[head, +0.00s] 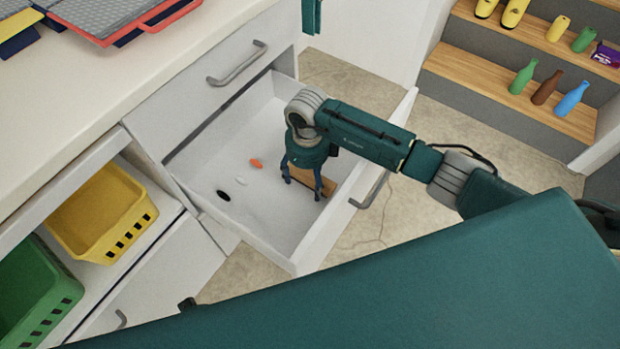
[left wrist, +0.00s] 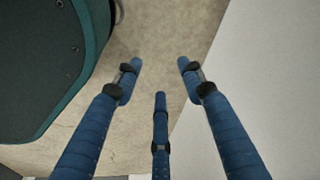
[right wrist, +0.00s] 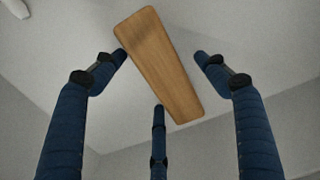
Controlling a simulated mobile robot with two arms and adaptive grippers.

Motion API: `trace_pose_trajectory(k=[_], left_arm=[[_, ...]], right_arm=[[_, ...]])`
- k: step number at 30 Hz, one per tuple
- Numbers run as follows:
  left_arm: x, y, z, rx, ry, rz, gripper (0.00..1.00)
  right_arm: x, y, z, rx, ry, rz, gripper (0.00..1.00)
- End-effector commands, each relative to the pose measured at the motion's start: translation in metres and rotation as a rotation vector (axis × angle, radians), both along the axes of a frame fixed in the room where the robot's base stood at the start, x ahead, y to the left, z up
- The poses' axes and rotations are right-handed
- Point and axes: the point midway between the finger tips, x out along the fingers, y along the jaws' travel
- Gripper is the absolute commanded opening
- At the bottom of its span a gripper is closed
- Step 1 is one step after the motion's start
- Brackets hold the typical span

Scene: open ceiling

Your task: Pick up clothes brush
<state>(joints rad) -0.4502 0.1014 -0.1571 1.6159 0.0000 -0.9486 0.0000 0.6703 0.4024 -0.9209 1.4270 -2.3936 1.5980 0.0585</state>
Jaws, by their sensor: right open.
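The clothes brush shows as a flat, tapered wooden piece (right wrist: 165,65) lying on the floor of the open white drawer (head: 225,150). In the head view its brown wood (head: 318,184) is partly hidden by my right gripper (head: 305,190), which points down into the drawer over it. In the right wrist view my right gripper (right wrist: 160,68) has its blue fingers spread around the brush's image, with nothing held. The brush lies slantwise between the fingertips. My left gripper (left wrist: 160,75) is open and empty above the beige floor.
An orange item (head: 256,163), a black oval item (head: 223,196) and a small white item (head: 240,181) lie in the drawer. Its front panel (head: 345,215) and side walls stand around my right gripper. A yellow basket (head: 105,215) and a green basket (head: 35,290) sit on the shelf at left.

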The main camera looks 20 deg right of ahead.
Motion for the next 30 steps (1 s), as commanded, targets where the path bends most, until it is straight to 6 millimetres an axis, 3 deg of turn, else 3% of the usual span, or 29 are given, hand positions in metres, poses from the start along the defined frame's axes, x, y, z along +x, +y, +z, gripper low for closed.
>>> trace_pose_trajectory(k=[7, 12, 15, 23, 26, 30], left_arm=[[0.0, 0.0, 0.001, 0.0, -0.001, 0.0, 0.4], [0.0, 0.0, 0.001, 0.001, 0.0, 0.0, 0.4], [0.0, 0.0, 0.001, 0.001, 0.0, 0.0, 0.4], [0.0, 0.001, 0.002, 0.001, -0.001, 0.0, 0.4], [0.0, 0.0, 0.002, 0.0, -0.004, 0.0, 0.4], [-0.01, 0.001, -0.016, 0.001, 0.011, -0.003, 0.4]], right_arm=[[0.0, 0.0, -0.001, 0.001, -0.001, 0.0, 0.71], [0.0, 0.0, -0.001, 0.001, -0.001, 0.0, 0.37], [0.0, 0.0, -0.001, 0.0, 0.0, 0.0, 0.22], [0.001, 0.0, 0.002, 0.0, -0.002, 0.0, 0.21], [0.001, 0.0, 0.013, 0.0, -0.003, 0.0, 0.21], [0.002, 0.0, 0.041, 0.0, -0.005, 0.001, 0.21]])
